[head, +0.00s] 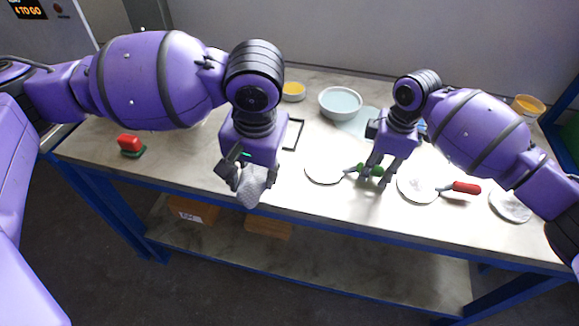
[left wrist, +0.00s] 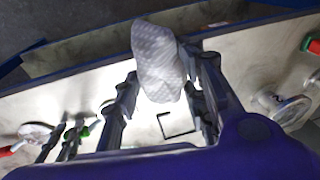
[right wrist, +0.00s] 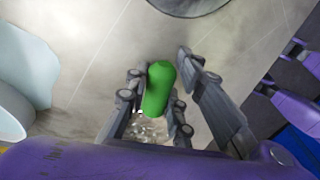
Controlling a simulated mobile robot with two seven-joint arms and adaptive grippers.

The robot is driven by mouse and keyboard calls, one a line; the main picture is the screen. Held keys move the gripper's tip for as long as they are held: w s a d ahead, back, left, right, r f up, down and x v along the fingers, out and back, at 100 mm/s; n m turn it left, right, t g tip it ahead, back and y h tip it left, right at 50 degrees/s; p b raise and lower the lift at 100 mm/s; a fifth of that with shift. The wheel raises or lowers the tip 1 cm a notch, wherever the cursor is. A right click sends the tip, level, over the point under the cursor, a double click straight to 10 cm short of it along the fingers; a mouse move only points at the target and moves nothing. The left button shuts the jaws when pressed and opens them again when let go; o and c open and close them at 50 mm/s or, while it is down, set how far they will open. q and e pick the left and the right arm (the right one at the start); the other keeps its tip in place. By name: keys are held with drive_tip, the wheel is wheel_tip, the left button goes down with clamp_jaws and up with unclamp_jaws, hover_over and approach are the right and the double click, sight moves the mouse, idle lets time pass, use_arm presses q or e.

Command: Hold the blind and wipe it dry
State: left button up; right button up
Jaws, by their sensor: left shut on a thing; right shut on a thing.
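The blind, a pale round disc (head: 323,173), lies on or just above the bench; contact is unclear. Its green handle (head: 363,169) points right, into my right gripper (head: 373,174), which is shut on it. In the right wrist view the green handle (right wrist: 158,88) sits between the fingers, and a disc edge (right wrist: 188,4) shows at the top. My left gripper (head: 246,178) is shut on a grey-white patterned cloth (head: 250,190), held near the bench's front edge, left of the blind. The cloth (left wrist: 160,65) also shows between the fingers in the left wrist view.
A second disc (head: 417,187) with a red handle (head: 466,187) lies right of my right gripper, and another disc (head: 511,205) farther right. A pale bowl (head: 340,104), yellow-filled dish (head: 293,91) and black frame (head: 294,134) are behind. A red-and-green block (head: 130,145) sits left.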

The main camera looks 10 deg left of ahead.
use_arm(q)
drive_tip(key=w+d+r+m+t+h, duration=0.25)
drive_tip(key=w+d+m, duration=0.65)
drive_tip(key=w+d, duration=0.8)
drive_tip(key=shift+g, duration=0.45)
drive_tip(key=f, duration=0.1)
drive_tip(key=w+a+f, duration=0.1)
drive_tip(key=f, duration=0.1)
drive_tip(key=a+f, duration=0.1)
drive_tip(key=shift+w+a+f, duration=0.1)
drive_tip(key=shift+w+f, duration=0.2)
